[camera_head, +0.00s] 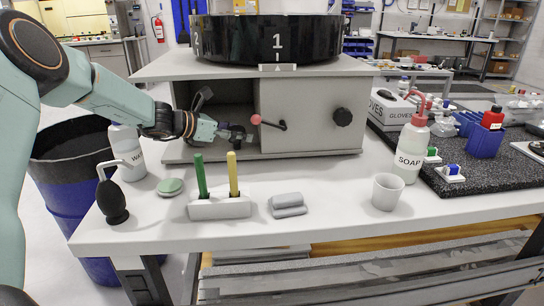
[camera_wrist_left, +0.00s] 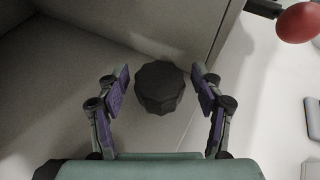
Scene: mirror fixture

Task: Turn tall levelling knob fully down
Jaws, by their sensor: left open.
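A dark faceted knob (camera_wrist_left: 160,88) shows in the left wrist view, seen end-on, on the pale floor of the open compartment. I take it for the tall levelling knob; its height cannot be judged from there. My left gripper (camera_wrist_left: 160,90) is open, with one finger on each side of the knob and a visible gap on both sides. In the head view my left gripper (camera_head: 232,134) reaches into the open left bay of the grey fixture (camera_head: 300,105). There the knob is hard to tell from the dark fingers. My right gripper is not in view.
A red ball handle (camera_head: 256,119) stands close right of my gripper. A black knob (camera_head: 343,117) is on the front panel.

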